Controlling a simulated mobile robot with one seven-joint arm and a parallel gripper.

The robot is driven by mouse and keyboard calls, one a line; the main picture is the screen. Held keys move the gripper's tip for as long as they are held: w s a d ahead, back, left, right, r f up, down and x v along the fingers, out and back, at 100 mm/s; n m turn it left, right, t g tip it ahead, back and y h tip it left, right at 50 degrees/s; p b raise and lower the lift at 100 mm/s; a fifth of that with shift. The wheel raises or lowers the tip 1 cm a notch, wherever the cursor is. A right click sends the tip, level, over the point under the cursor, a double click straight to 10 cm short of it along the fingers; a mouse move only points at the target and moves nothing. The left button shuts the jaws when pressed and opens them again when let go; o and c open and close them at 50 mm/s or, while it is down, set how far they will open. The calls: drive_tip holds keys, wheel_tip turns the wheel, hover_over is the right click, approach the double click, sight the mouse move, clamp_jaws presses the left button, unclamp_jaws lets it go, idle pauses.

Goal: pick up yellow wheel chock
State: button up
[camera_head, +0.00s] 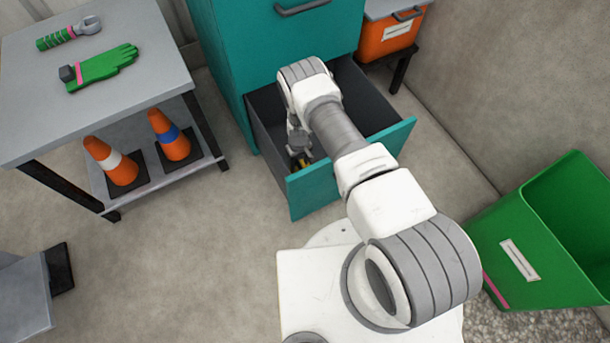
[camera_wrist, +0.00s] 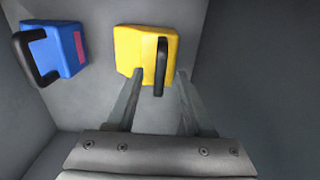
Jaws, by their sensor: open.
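The yellow wheel chock (camera_wrist: 133,48) lies in the open drawer, with a black handle on its right part, in the wrist view. My gripper (camera_wrist: 160,75) is open, and its two fingertips point at the chock's near edge, one on each side of the handle's lower end. I cannot tell whether they touch it. The rest of the chock is hidden there.
A blue block with a black handle (camera_wrist: 67,50) lies left of the yellow chock. The drawer's grey walls surround my gripper closely. A table (camera_head: 150,85) with a glove, a wrench and cones stands at left. A green bin (camera_head: 520,255) stands at right.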

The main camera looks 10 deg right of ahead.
drive_tip(key=shift+f, duration=0.2)
drive_tip(key=shift+c, duration=0.2)
clamp_jaws()
idle(1.1)
